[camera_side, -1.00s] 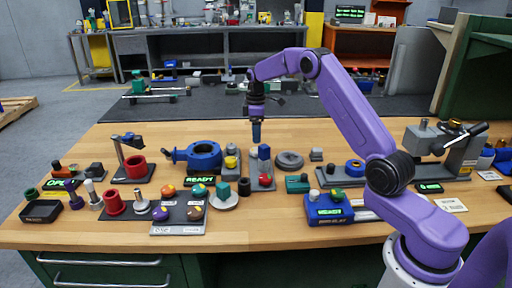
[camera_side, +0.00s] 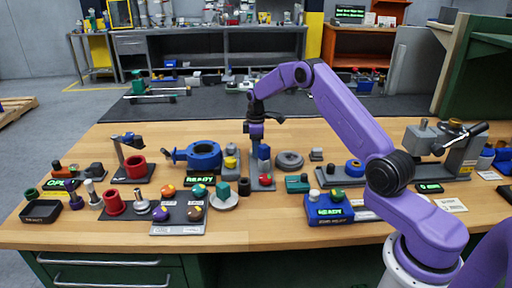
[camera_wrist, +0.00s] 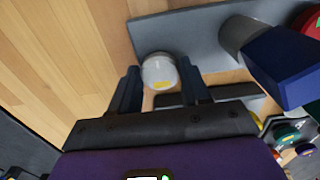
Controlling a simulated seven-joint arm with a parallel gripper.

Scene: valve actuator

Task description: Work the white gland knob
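The white gland knob (camera_wrist: 160,72) is round and pale with a yellow mark, on the edge of a grey plate (camera_wrist: 150,32) in the wrist view. My gripper (camera_wrist: 158,66) is open, with one dark finger on each side of the knob in the picture. Narrow gaps seem to show beside it; I cannot tell whether either finger touches it. In the side view my gripper (camera_side: 254,147) is low at the back of the fixture, beside its blue block (camera_side: 264,152). The white knob is hidden there.
In the wrist view the blue block (camera_wrist: 285,65) stands close to the right of my fingers, with a red part (camera_wrist: 310,20) beyond it. The blue valve body (camera_side: 203,155) is left of my gripper and a grey disc (camera_side: 290,161) right. Wood is clear behind.

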